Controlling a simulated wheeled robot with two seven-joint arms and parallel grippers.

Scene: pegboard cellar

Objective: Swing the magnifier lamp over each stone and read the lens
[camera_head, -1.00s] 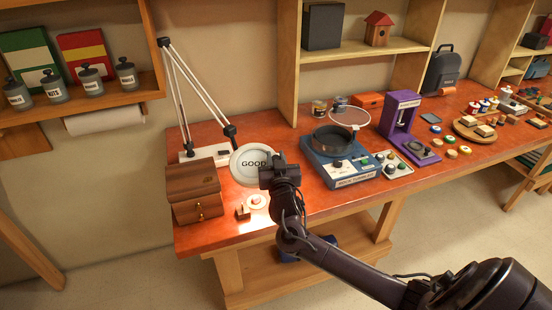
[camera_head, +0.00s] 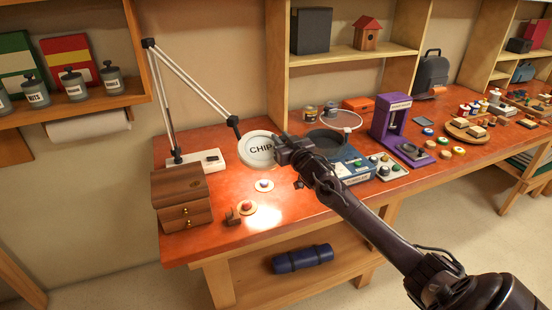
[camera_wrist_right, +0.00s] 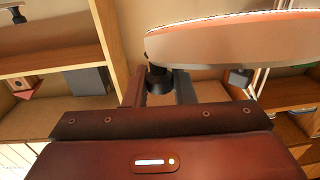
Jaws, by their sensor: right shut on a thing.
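The magnifier lamp's round white head (camera_head: 244,159) hangs over the bench on its jointed arm (camera_head: 190,85). Its lens reads "CHIP". My right gripper (camera_head: 283,150) is at the right rim of the head. In the right wrist view my two fingers (camera_wrist_right: 160,88) are closed on a black knob (camera_wrist_right: 157,78) below the large lamp head (camera_wrist_right: 230,38). A stone on a pale round disc (camera_head: 264,185) lies in front of the lens. A reddish stone on another disc (camera_head: 247,208) lies nearer the front edge. My left gripper is out of view.
A wooden drawer box (camera_head: 182,200) stands at the left, with a small brown block (camera_head: 232,217) beside it. My right arm partly covers a blue machine (camera_head: 350,160). A purple stand (camera_head: 392,125) is further right. The front bench strip is clear.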

